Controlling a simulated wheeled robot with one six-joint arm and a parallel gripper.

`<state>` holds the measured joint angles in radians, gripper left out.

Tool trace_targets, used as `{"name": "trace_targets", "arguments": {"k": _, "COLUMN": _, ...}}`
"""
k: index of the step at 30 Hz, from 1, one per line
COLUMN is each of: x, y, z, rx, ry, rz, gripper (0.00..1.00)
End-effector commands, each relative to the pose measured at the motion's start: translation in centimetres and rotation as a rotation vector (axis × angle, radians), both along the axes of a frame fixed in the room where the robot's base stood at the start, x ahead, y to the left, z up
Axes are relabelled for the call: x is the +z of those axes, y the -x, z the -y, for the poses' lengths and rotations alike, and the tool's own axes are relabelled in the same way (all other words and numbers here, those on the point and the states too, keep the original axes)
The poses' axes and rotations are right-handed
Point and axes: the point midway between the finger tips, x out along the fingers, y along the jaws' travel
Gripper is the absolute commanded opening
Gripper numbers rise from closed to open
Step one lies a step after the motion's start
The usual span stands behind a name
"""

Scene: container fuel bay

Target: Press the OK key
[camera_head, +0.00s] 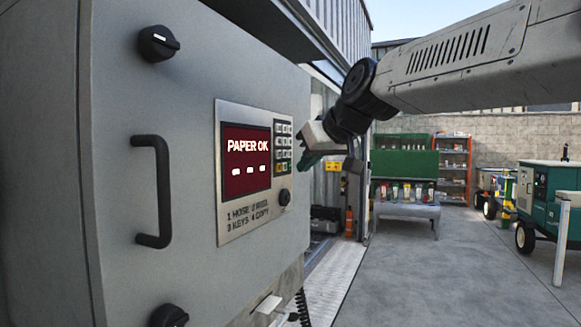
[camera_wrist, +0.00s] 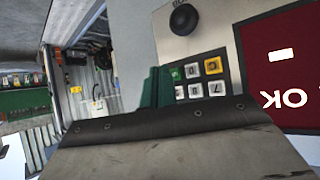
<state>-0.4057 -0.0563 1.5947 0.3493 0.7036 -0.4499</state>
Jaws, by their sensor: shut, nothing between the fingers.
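The control panel (camera_head: 232,232) is on a grey cabinet door. Its dark red screen (camera_head: 246,188) reads "PAPER OK"; part of the screen (camera_wrist: 282,85) also shows in the wrist view. The keypad (camera_head: 282,144) has rows of pale keys, with coloured keys in the bottom row. In the wrist view a green key (camera_wrist: 177,73) and a yellow key (camera_wrist: 213,66) show beside white keys (camera_wrist: 195,91); the green key's label is too small to read. My gripper (camera_head: 306,162) is shut and empty, its green fingers (camera_wrist: 157,88) close beside the keypad. I cannot tell whether they touch it.
A black round knob (camera_head: 284,197) sits below the keypad. A black handle (camera_head: 153,190) sticks out of the door. A paper slip (camera_head: 268,305) shows below. Behind are a bench (camera_head: 405,209), orange shelving (camera_head: 454,155) and a green generator (camera_head: 545,205).

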Motion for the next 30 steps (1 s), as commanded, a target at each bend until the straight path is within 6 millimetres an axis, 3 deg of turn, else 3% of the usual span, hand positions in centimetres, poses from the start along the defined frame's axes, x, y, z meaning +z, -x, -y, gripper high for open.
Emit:
{"name": "trace_targets", "arguments": {"k": 15, "x": 0.0, "y": 1.5, "z": 4.2, "rx": -0.002, "ry": -0.001, "rz": -0.001, "gripper": 0.00}}
{"name": "trace_targets", "arguments": {"k": 30, "x": 0.0, "y": 1.7, "z": 4.7, "rx": 0.000, "ry": 0.000, "rz": 0.000, "gripper": 0.00}}
